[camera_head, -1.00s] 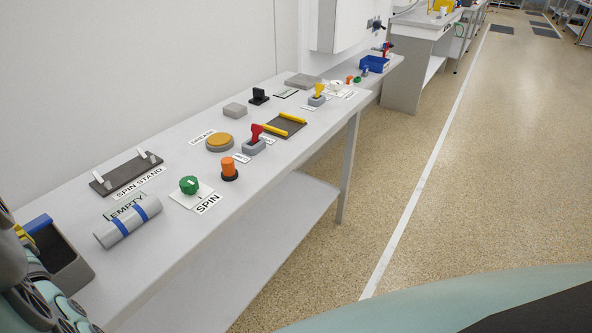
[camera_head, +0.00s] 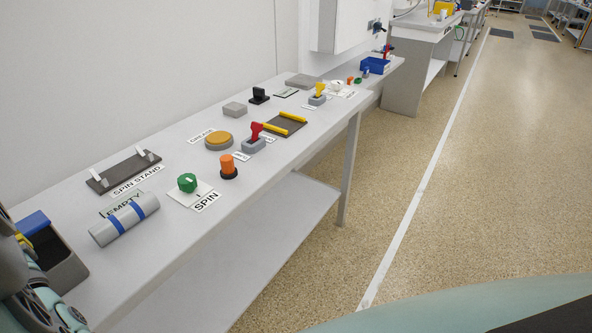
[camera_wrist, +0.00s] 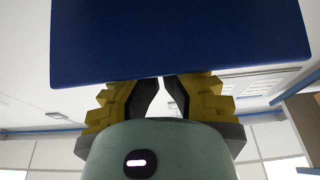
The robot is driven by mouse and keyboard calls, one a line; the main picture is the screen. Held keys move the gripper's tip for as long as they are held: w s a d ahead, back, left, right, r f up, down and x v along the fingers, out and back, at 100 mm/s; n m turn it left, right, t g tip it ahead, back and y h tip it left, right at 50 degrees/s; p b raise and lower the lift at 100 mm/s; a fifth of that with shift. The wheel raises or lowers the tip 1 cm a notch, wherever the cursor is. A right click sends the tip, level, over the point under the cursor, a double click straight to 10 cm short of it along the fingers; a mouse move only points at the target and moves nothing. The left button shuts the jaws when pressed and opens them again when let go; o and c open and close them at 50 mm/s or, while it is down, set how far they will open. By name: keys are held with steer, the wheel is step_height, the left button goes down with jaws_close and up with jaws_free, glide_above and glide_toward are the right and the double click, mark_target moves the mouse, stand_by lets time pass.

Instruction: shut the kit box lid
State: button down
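The kit box (camera_head: 69,273) is a dark open-topped box at the table's left front corner. A blue panel, apparently its lid (camera_head: 33,222), stands raised at the box's far left side. My gripper (camera_head: 25,242) has yellow fingers and is at the panel, partly hidden by my arm at the picture's left edge. In the wrist view the blue panel (camera_wrist: 180,40) fills the upper middle and covers the fingertips. My gripper (camera_wrist: 161,84) shows its dark finger pads nearly meeting just below the panel's edge. Whether the fingers touch the panel is unclear.
A grey cylinder with blue bands (camera_head: 124,220) lies right of the box, by the EMPTY label. Behind it is the spin stand (camera_head: 124,172). A green knob (camera_head: 187,183), an orange button (camera_head: 228,168) and a red-handled switch (camera_head: 255,142) stand farther along the table.

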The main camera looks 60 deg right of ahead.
steer(key=shift+s+f+t+b, duration=0.4)
steer(key=shift+f+t+b, duration=0.25)
steer(key=shift+b, duration=0.35)
stand_by(3.2)
stand_by(0.5)
